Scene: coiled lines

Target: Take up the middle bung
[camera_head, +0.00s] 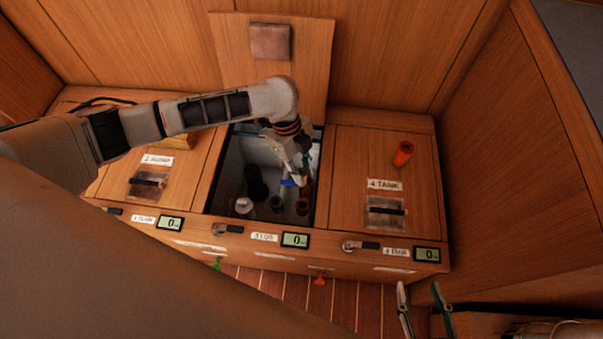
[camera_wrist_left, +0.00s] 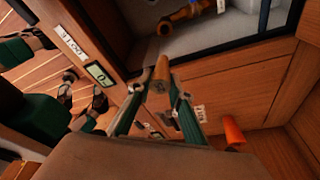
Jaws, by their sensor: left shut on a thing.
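My left gripper (camera_head: 299,178) reaches down into the open middle locker. In the left wrist view my left gripper (camera_wrist_left: 156,90) is shut on a tan-brown, wooden-looking bung (camera_wrist_left: 161,73), gripped by its sides between the two green fingers. In the head view this bung is small and mostly hidden by the fingers. I cannot tell from its surroundings whether it is the middle one. My right gripper (camera_head: 419,290) is at the lower right in front of the lockers, fingers apart and empty.
The middle lid (camera_head: 230,50) stands open against the back wall. The locker holds a white cup-like thing (camera_head: 243,206), brown fittings (camera_head: 303,206) and a blue piece (camera_head: 288,183). An orange cylinder (camera_head: 403,153) stands on the closed right lid. Locker edges surround the left gripper closely.

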